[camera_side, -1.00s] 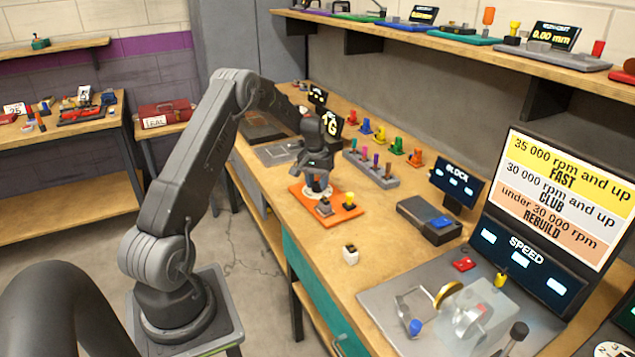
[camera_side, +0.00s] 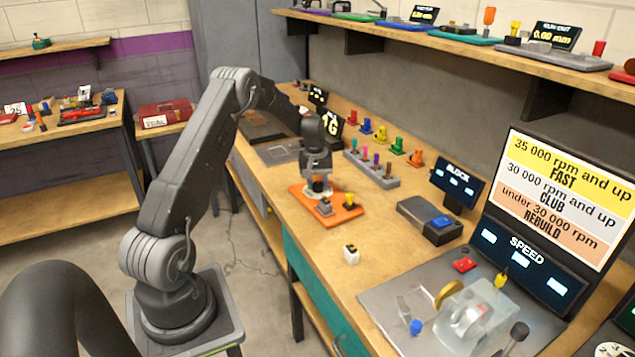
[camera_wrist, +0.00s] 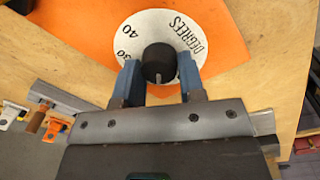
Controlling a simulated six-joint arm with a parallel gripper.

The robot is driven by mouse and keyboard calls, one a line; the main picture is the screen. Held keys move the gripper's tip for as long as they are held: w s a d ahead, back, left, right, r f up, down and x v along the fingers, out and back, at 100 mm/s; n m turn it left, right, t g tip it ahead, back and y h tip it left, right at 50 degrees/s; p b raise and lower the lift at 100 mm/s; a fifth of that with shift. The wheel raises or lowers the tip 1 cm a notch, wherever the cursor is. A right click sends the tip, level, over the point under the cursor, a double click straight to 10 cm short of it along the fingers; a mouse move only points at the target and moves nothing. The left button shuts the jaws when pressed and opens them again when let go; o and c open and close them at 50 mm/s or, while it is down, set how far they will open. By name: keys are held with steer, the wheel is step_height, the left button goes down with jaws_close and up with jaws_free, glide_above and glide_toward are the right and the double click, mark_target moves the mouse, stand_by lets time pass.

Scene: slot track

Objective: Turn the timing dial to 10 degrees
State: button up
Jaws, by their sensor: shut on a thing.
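The timing dial is a white disc (camera_wrist: 182,24) marked DEGREES, with 40 and what looks like 30 legible, on an orange plate (camera_wrist: 85,15). Its dark round knob (camera_wrist: 158,62) has a pale mark facing the gripper's palm. My gripper (camera_wrist: 158,72) is shut on the knob, one blue finger on each side. The 10 mark is not visible in the wrist view. In the side view my gripper (camera_side: 318,184) points down over the dial, and the orange plate (camera_side: 343,215) lies on the bench with a grey block and a yellow knob on it.
A rack of coloured pegs (camera_side: 372,168) and several coloured pieces stand behind the plate. A small white block (camera_side: 351,254) lies in front.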

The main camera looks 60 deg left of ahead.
mark_target(315, 183)
steer(key=shift+r, duration=0.1)
steer(key=o, duration=0.9)
steer(key=r, duration=1.3)
steer(key=shift+s+a+r, duration=0.2)
steer(key=shift+s+r, duration=0.15)
steer(key=s+d+r+m+t, duration=0.1)
steer(key=s+d+r+m, duration=0.1)
steer(key=d+r, duration=0.35)
steer(key=s+d+r+m+y, duration=0.1)
steer(key=d+r+m, duration=0.1)
steer(key=d, duration=0.7)
steer(key=s+d+r+m+t, duration=0.1)
steer(key=s+d+r+m, duration=0.1)
steer(key=d+r, duration=0.35)
steer(key=s+d+f+m+t, duration=0.1)
steer(key=s+d+m, duration=0.1)
steer(key=s+d, duration=0.3)
steer(key=s+d+f+m+t, duration=0.1)
steer(key=s+d+m, duration=0.1)
steer(key=s+d, duration=0.4)
steer(key=s+d+f+m+t, duration=0.1)
steer(key=s+d+m, duration=0.1)
steer(key=s+d, duration=0.3)
steer(key=shift+s+d+f+h, duration=0.15)
steer(key=shift+s+h, duration=0.15)
steer(key=shift+s, duration=0.5)
